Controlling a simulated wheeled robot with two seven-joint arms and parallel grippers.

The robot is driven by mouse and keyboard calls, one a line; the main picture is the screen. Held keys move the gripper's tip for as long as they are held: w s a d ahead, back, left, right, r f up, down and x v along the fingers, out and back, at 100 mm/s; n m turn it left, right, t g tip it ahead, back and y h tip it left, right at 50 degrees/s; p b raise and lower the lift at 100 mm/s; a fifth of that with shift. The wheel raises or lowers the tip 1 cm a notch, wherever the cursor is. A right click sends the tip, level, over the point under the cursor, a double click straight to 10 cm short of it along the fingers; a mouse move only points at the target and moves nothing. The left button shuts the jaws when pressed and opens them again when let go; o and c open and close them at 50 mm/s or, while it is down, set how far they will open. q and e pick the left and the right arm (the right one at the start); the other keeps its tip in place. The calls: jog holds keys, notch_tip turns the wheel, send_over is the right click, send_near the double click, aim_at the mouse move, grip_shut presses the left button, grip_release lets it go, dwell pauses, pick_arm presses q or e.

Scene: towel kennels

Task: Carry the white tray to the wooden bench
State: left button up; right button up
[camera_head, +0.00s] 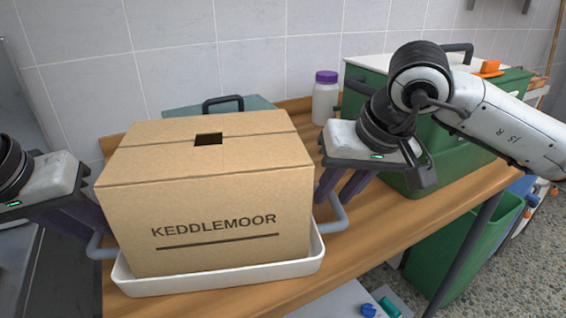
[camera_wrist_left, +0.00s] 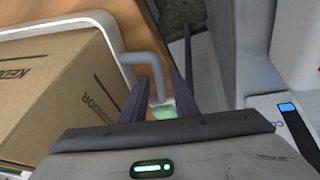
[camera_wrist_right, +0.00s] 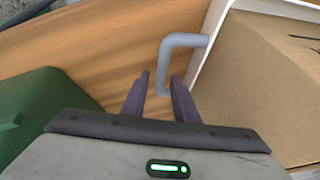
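The white tray (camera_head: 220,280) appears to rest on the wooden bench (camera_head: 385,215), near its front edge. A large cardboard box marked KEDDLEMOOR (camera_head: 205,215) stands in it and hides most of its floor. My left gripper (camera_head: 88,225) is at the tray's left grey handle, which shows in the left wrist view (camera_wrist_left: 143,58). Its fingers stand apart on either side of the handle. My right gripper (camera_head: 335,195) is at the right grey handle, which shows in the right wrist view (camera_wrist_right: 183,40). Its fingers are also apart, with the handle end between them.
A white bottle with a purple lid (camera_head: 325,100) stands behind the box, beside a teal case with a black handle (camera_head: 240,103). Green containers (camera_head: 445,150) occupy the bench's right part. A green bin (camera_head: 460,245) is on the floor. A tiled wall closes the back.

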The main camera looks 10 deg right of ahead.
pick_arm(q)
jog(key=shift+r, duration=0.15)
pick_arm(e)
jog(key=shift+r, duration=0.1)
jog(key=shift+s+r, duration=0.1)
jog(key=shift+r, duration=0.1)
pick_arm(q)
jog(key=v, duration=1.1)
jog(key=shift+s+r, duration=0.2)
jog(key=shift+r, duration=0.15)
pick_arm(e)
jog(key=v, duration=1.1)
jog(key=shift+r, duration=0.3)
pick_arm(q)
jog(key=shift+a, duration=0.1)
pick_arm(e)
jog(key=shift+s, duration=0.1)
